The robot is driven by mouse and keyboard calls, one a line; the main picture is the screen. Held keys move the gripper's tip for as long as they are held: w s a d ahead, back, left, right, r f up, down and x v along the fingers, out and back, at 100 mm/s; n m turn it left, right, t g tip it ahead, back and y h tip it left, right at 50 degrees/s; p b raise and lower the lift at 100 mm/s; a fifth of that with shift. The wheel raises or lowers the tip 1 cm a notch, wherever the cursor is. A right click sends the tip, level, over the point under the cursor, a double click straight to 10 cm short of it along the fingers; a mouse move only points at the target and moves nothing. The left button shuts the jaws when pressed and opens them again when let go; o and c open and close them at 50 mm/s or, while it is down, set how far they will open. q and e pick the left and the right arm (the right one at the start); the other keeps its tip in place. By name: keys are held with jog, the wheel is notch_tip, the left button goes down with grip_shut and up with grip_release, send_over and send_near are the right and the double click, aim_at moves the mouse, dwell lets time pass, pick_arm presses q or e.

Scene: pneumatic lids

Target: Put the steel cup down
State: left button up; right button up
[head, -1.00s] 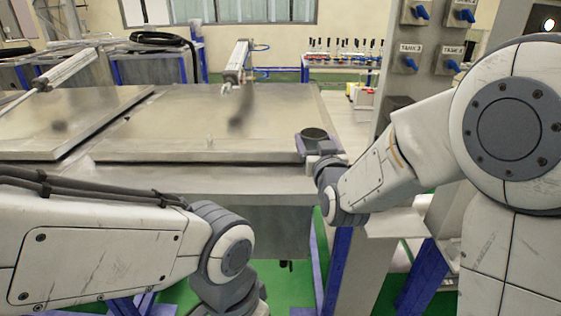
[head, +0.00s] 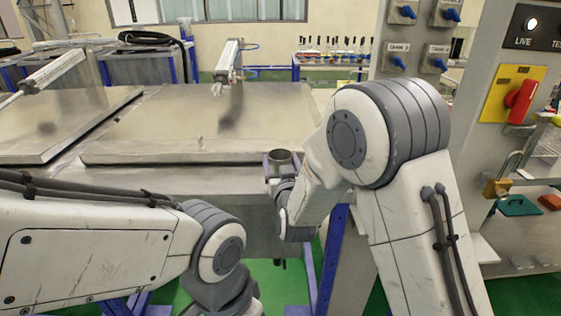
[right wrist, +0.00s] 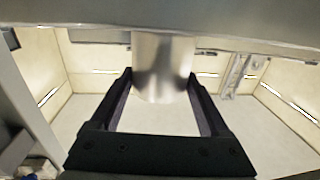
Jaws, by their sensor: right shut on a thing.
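The steel cup (head: 282,157) shows small in the head view, with its dark round mouth up, at the front right corner of the right tank lid (head: 210,118). My right gripper (head: 280,163) is shut on it, with a finger on each side. In the right wrist view the shiny cup wall (right wrist: 163,68) stands between the two dark fingers (right wrist: 160,90). I cannot tell whether the cup's base touches anything. My left arm fills the lower left of the head view; its gripper is out of sight.
A second lid (head: 60,128) lies left of the first. Pneumatic cylinders (head: 229,60) stand behind the lids. At right are a valve panel (head: 420,40), a red switch (head: 520,100), a brass padlock (head: 496,187) and a teal item (head: 517,205) on a shelf.

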jog(key=shift+f, duration=0.1)
jog(key=o, duration=1.1)
jog(key=shift+f, duration=0.1)
jog(key=o, duration=0.3)
jog(key=shift+s+r, duration=0.15)
jog(key=shift+r, duration=0.1)
jog(key=s+d+b, duration=0.1)
jog(key=s+b, duration=1)
jog(key=b, duration=0.1)
jog(key=shift+s+d, duration=0.15)
jog(key=shift+s, duration=0.2)
